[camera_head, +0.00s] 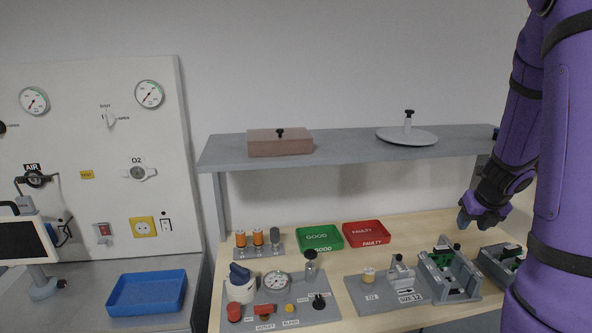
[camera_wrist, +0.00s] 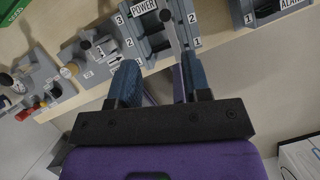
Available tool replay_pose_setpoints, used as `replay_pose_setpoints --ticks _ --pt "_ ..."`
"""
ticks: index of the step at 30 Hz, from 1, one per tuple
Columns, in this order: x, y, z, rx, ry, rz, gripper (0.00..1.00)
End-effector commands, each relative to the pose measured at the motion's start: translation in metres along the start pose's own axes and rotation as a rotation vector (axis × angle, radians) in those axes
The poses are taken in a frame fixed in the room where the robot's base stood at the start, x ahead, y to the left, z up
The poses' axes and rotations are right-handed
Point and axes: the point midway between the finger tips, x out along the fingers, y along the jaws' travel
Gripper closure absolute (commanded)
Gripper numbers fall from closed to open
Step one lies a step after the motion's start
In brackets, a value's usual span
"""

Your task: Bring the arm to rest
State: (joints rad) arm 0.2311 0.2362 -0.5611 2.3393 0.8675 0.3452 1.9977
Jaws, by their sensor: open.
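My arm (camera_head: 521,103) is purple with dark bands and hangs down the right side of the head view. My gripper (camera_head: 467,217) is above the right part of the wooden bench, near the grey fixture with the green part. In the wrist view my gripper (camera_wrist: 160,84) shows two blue fingers spread apart, with nothing between them. Its fingertips point toward the bench's front edge and the fixture marked POWER. I cannot tell the exact height of the fingers above the bench.
Grey fixtures (camera_head: 449,277) stand along the bench front, with another grey fixture (camera_head: 497,257) at right. A green tray (camera_head: 320,248) and red tray (camera_head: 367,243) lie behind. A grey shelf (camera_head: 350,143) runs above. A blue tray (camera_head: 147,309) sits at left.

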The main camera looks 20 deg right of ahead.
Motion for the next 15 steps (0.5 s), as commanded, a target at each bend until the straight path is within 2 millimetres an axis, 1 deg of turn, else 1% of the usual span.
replay_pose_setpoints --ticks 2,4,5,7,11,12,14,15 --pt "-0.002 0.003 0.001 -0.020 -0.003 0.007 0.56" --pt "-0.008 0.012 0.002 -0.084 -0.010 0.027 0.56" --pt "-0.012 0.018 0.003 -0.127 -0.016 0.039 0.56" --pt "-0.026 0.037 0.005 -0.266 -0.034 0.077 0.56" --pt "-0.061 0.080 0.004 -0.630 -0.087 0.155 0.56" --pt "-0.072 0.094 0.002 -0.751 -0.106 0.176 0.56" --pt "-0.090 0.112 -0.002 -0.931 -0.138 0.201 0.56" --pt "-0.101 0.124 -0.006 -1.050 -0.159 0.214 0.56"
